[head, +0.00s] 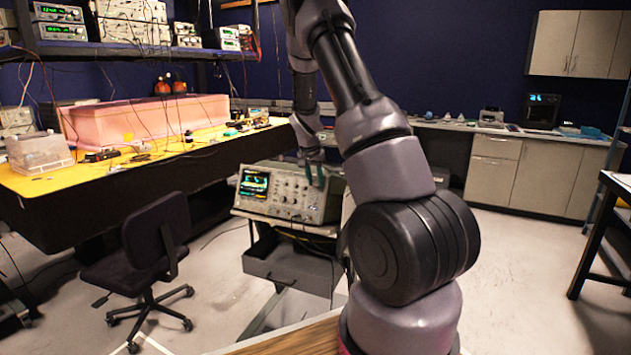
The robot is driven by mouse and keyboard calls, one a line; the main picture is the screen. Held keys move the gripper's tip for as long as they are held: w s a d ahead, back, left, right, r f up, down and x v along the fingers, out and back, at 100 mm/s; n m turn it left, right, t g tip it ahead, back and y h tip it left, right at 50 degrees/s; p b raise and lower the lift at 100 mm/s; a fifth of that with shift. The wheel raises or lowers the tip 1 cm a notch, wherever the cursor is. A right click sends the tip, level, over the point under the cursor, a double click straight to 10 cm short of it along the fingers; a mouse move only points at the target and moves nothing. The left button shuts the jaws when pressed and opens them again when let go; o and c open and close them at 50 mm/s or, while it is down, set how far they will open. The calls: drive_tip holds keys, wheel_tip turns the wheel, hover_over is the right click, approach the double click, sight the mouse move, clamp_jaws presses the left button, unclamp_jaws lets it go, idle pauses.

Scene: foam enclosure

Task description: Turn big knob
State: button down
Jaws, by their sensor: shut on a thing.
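The oscilloscope (283,207) stands on a cart in the middle of the head view, with a lit green screen on the left of its front and small knobs on the right. My gripper (315,175) reaches down from above to the upper right of this front panel. Its fingers are shut on a knob there, small in the view. The big knob itself is hidden by the fingers, so I cannot see how it is turned.
An open grey drawer (290,262) juts from the cart below the oscilloscope. A black office chair (153,250) stands to the left. A yellow-topped bench (60,178) carries a pink foam box (135,118). Open floor lies to the right of my arm.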

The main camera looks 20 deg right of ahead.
drive_tip(key=n+g+h, duration=0.3)
drive_tip(key=n, duration=0.1)
drive_tip(key=shift+w+a+h, duration=0.25)
drive_tip(key=shift+a+h, duration=0.05)
idle(0.5)
drive_tip(key=c, duration=0.5)
unclamp_jaws()
drive_tip(key=shift+c, duration=0.2)
drive_tip(key=v, duration=1)
drive_tip(key=shift+a+r, duration=0.25)
drive_tip(key=shift+a, duration=0.05)
